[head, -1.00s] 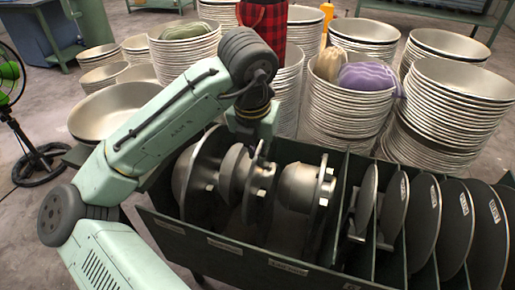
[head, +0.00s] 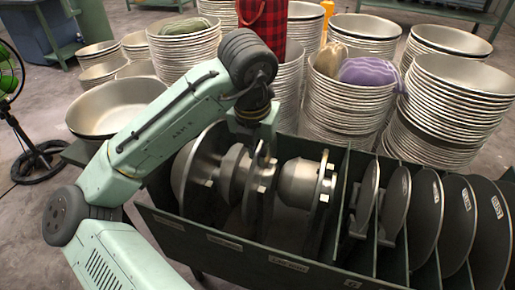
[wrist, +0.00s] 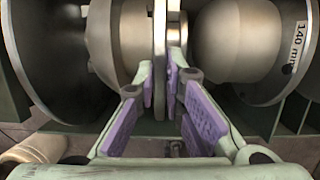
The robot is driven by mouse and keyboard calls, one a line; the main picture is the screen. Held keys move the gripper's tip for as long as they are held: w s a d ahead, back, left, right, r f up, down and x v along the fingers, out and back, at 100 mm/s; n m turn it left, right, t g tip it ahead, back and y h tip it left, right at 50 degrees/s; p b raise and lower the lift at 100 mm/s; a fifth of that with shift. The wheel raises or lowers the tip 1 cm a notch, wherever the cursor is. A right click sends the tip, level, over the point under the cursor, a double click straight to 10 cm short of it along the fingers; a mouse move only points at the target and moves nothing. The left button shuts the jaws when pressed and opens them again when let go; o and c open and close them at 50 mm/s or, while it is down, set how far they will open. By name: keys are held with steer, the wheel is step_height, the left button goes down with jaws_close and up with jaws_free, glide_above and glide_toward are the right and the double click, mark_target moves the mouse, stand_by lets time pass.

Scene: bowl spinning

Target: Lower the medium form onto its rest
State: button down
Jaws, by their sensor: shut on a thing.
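The medium form (head: 233,166) is a grey metal spun shape with a bolted flange, upright between two other forms in the dark green rack (head: 176,225). My gripper (wrist: 164,72) has its purple-padded fingers closed on the thin flange edge. In the wrist view the medium form's rounded body (wrist: 130,38) lies just left of the fingers. In the head view my wrist hangs above the form and hides part of its top. The form's underside and its rest are hidden, so I cannot tell whether they touch.
A larger disc-shaped form (head: 186,168) stands close on the left. A form (head: 298,182) stands close on the right; its plate is labelled 140 mm (wrist: 297,46). Several labelled discs (head: 424,205) fill slots further right. Stacked metal bowls (head: 352,105) stand behind the rack.

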steer(key=shift+f, duration=0.25)
steer(key=c, duration=1.6)
jaws_free()
steer(key=v, duration=1.2)
